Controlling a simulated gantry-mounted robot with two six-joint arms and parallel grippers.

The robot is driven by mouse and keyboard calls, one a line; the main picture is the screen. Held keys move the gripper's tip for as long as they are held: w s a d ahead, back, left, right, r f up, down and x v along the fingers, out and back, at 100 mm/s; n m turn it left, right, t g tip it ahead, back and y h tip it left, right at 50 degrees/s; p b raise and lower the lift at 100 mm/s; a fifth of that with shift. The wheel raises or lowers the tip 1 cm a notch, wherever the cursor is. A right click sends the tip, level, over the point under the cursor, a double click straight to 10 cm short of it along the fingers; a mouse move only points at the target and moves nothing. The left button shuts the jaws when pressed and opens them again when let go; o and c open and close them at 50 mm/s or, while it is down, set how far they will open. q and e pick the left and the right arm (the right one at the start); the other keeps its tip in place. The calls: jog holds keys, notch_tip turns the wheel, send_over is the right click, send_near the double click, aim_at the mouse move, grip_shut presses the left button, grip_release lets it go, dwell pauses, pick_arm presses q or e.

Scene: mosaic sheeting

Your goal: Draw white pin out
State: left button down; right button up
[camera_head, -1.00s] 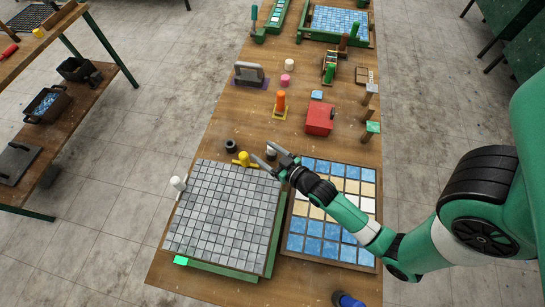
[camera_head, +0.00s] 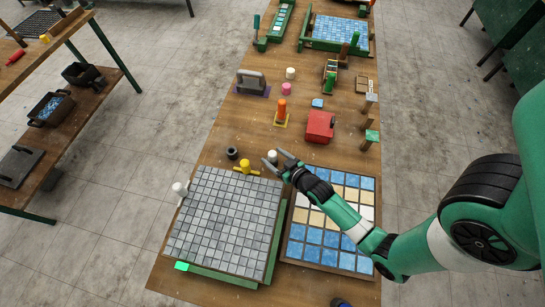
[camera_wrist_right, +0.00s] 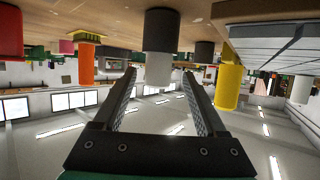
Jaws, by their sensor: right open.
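The white pin (camera_head: 272,155) stands upright on the table beyond the grey tile sheet. In the right wrist view, which is upside down, the white pin (camera_wrist_right: 158,72) rises from a grey socket (camera_wrist_right: 160,32). My right gripper (camera_head: 273,157) is open, its fingertips on either side of the white pin. In the wrist view, the gap between the fingertips (camera_wrist_right: 160,78) lines up with the pin. I cannot tell whether either finger touches it. My left gripper is out of view.
A yellow pin (camera_head: 245,166) and a black cylinder (camera_head: 232,153) stand close by. Another white peg (camera_head: 180,189) is at the left of the grey tile sheet (camera_head: 222,220). A blue and cream tile panel (camera_head: 325,235) lies under my right arm. A red block (camera_head: 320,125) is farther back.

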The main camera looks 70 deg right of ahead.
jog(key=x, duration=0.4)
jog(key=shift+w+d+r+b, duration=0.1)
jog(key=shift+w+d+b, duration=0.2)
jog(key=shift+b, duration=0.1)
grip_shut()
